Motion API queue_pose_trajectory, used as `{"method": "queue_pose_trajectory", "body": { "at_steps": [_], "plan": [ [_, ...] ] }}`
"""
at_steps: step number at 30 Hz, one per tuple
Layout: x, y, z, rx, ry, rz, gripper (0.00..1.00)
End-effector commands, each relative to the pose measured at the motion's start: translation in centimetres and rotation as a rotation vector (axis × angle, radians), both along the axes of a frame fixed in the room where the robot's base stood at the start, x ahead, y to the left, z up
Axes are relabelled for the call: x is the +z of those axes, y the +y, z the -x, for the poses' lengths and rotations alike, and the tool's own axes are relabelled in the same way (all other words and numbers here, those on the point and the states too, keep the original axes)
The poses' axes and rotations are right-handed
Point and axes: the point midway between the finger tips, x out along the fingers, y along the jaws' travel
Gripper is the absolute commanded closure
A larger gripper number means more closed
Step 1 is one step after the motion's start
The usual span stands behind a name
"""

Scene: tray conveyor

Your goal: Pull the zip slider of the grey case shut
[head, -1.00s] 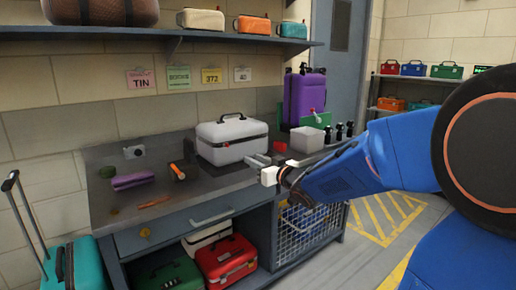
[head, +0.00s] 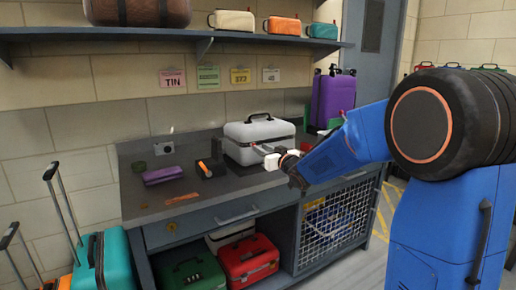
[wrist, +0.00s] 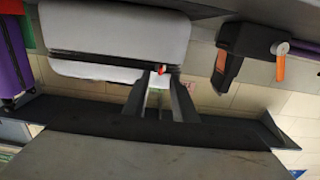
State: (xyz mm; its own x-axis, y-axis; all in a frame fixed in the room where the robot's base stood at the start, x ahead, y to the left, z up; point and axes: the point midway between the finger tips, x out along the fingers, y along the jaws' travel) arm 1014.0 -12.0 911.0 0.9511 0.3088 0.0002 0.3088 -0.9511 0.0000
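The grey case (head: 262,131) stands upright on the workbench, with a black handle on top and a dark zip band around it. In the wrist view, which looks turned over, the case (wrist: 115,35) fills the upper left. A small red zip slider (wrist: 161,69) shows on its dark band. My gripper (wrist: 158,92) is open, its two dark fingers apart, with the slider just beyond the tips and in line with the gap. I see no contact. In the head view my gripper (head: 263,149) is at the case's front; the slider is hard to make out there.
The workbench (head: 225,190) also holds a purple pouch (head: 162,175) and a black and orange tool (head: 204,168) left of the case. A purple suitcase (head: 334,98) stands behind it to the right. A shelf (head: 180,33) with cases runs above.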

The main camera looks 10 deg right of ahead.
Motion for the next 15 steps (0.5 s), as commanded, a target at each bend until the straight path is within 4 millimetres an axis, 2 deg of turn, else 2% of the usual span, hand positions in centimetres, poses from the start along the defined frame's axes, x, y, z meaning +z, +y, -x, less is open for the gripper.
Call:
{"method": "queue_pose_trajectory", "body": {
  "at_steps": [6, 15],
  "plan": [
    [0.0, 0.9, -2.5, 0.001, 0.001, 0.0, 0.75],
    [0.0, 1.1, -3.4, 0.0, 0.0, 0.0, 0.75]
  ]
}}
